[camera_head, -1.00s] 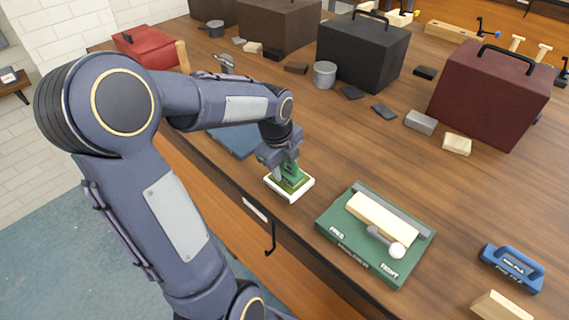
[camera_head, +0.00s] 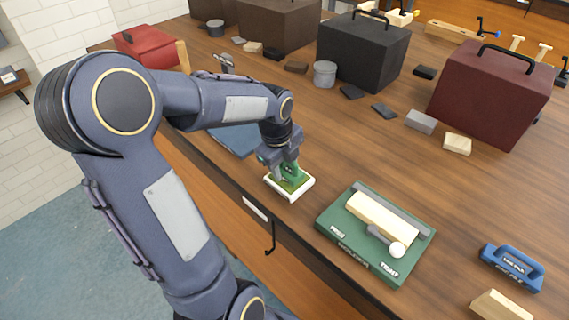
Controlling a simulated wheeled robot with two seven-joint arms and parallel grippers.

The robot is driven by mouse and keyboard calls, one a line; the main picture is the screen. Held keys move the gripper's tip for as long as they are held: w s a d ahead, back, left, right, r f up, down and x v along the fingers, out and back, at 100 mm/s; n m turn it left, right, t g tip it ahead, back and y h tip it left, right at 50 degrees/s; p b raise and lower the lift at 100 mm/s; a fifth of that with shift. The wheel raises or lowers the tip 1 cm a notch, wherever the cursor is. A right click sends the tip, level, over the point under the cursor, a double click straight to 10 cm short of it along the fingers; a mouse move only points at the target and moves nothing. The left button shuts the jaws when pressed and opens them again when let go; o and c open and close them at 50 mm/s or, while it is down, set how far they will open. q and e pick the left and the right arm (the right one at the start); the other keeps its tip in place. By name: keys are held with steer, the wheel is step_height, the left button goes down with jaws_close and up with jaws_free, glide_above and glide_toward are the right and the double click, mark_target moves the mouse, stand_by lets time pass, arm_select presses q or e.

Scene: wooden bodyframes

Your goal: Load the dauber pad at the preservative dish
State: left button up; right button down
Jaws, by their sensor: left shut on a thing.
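The preservative dish (camera_head: 303,191) is a small white square tray with a yellow-green inside, near the table's front edge. My left gripper (camera_head: 284,176) is shut on the green dauber (camera_head: 291,172) directly above the dish. The dauber's underside is down at the dish, within its rim as seen from here. The pad face is hidden, so I cannot tell whether it touches the liquid. My right gripper is not in view.
A green holder (camera_head: 340,222) with a wooden block (camera_head: 380,213) and a white-ended lever lies right of the dish. A blue-handled tool (camera_head: 512,268) is further right. Dark boxes (camera_head: 362,52) and small blocks stand behind. A blue mat (camera_head: 236,140) lies left of the gripper.

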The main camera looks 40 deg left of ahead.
arm_select(q)
step_height(320, 180, up, 7)
steer(key=p, duration=0.6)
stand_by(0.3)
stand_by(0.7)
